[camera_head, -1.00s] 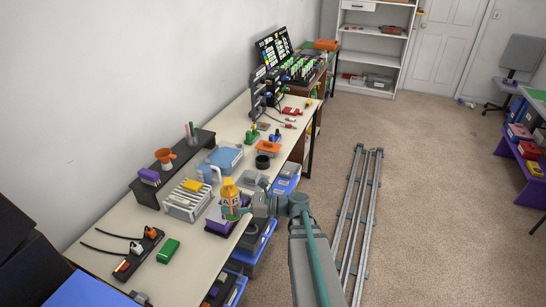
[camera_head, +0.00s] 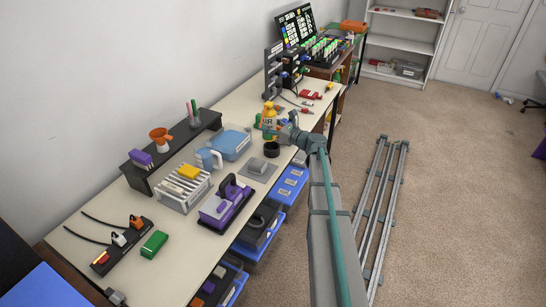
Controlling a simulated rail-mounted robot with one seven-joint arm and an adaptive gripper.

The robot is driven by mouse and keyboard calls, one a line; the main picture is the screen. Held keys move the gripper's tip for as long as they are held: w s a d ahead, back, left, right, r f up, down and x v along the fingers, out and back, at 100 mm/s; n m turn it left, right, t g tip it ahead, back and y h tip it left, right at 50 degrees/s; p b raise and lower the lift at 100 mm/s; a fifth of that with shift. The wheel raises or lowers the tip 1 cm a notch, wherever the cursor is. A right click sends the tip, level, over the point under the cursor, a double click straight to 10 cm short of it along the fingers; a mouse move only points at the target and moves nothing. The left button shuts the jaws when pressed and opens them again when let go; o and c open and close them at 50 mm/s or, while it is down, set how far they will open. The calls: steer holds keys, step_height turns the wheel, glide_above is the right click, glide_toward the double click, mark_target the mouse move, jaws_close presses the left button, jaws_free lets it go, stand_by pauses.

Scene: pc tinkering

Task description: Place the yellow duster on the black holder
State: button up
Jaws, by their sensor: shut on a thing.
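The yellow duster (camera_head: 269,112) is a yellow bottle or can with dark lettering. My gripper (camera_head: 272,125) is shut on it and holds it roughly upright, over the far half of the workbench. The gripper and wrist hide part of the duster's lower body. The black holder (camera_head: 271,149) is a short round black ring on the bench, just below the duster in the picture. It looks empty. The duster is apart from it; its exact height above the bench is hard to tell.
A purple tool (camera_head: 225,204) stands nearer. Red tools (camera_head: 309,94) lie farther along. The bench's right edge is close to the holder.

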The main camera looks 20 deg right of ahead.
mark_target(271, 122)
steer(key=shift+m+h, duration=0.3)
steer(key=shift+h, duration=0.1)
steer(key=shift+w+d+f+p, duration=0.2)
steer(key=shift+w+d+f, duration=0.2)
steer(key=shift+f, duration=1.25)
steer(key=shift+w+d+f+p, duration=0.15)
steer(key=shift+w+d+f, duration=0.25)
steer(key=shift+f, duration=1.3)
steer(key=shift+w+d+f+p, duration=0.25)
steer(key=shift+w+f, duration=0.2)
steer(key=shift+f, duration=1.2)
steer(key=shift+f, duration=0.2)
steer(key=o, duration=1.3)
steer(key=shift+o, duration=0.2)
steer(key=shift+r, duration=0.1)
steer(key=shift+r, duration=0.2)
steer(key=b+v, duration=0.2)
steer(key=v, duration=1)
steer(key=shift+f, duration=0.3)
